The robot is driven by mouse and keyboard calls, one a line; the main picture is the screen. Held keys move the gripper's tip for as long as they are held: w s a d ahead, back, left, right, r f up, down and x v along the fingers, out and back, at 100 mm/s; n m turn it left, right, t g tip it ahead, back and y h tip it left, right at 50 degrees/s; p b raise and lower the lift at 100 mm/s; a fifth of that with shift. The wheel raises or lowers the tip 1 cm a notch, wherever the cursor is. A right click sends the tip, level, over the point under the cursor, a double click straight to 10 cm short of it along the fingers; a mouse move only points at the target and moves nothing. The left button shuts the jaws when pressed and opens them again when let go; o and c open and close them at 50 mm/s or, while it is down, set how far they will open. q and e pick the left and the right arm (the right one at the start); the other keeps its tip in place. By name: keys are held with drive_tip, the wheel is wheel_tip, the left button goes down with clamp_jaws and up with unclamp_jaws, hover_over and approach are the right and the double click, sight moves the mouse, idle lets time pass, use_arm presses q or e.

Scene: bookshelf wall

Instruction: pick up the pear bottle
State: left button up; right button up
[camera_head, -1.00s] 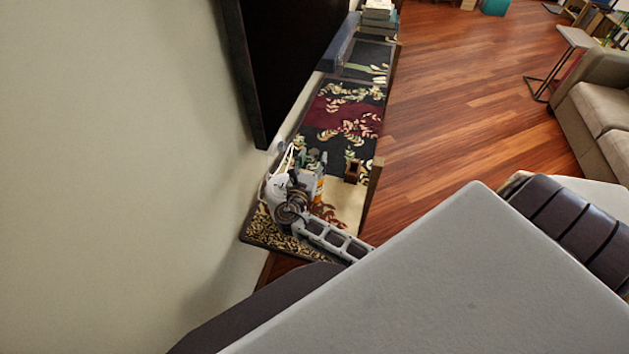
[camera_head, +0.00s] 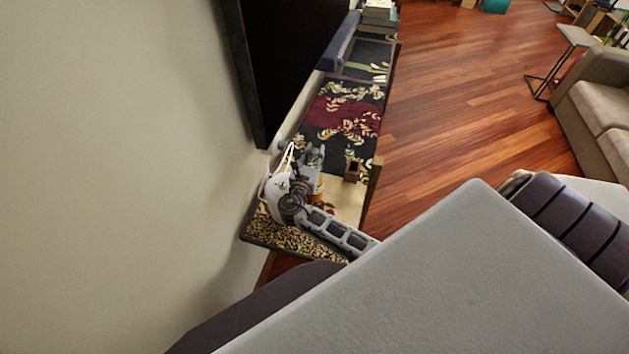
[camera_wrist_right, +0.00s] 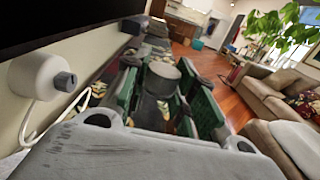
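My right gripper (camera_head: 313,158) is low over the near part of the long patterned bench beside the wall. In the right wrist view its two fingers with green pads (camera_wrist_right: 163,100) stand apart. A round grey top (camera_wrist_right: 160,76), likely the pear bottle's cap, shows between them, with a dark body below. I cannot tell whether the pads touch it. In the head view an orange patch (camera_head: 319,188), possibly the bottle, shows beside the gripper, mostly hidden by my arm. My left gripper is not in view.
A white round device (camera_wrist_right: 36,78) with a grey knob and cord is close on the wall side. A small brown box (camera_head: 353,170) stands on the bench (camera_head: 345,118). A dark screen (camera_head: 285,60) hangs above. Open wooden floor and a sofa (camera_head: 597,100) lie to the right.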

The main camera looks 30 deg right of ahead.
clamp_jaws()
drive_tip(key=shift+r, duration=0.25)
drive_tip(key=shift+r, duration=4.9)
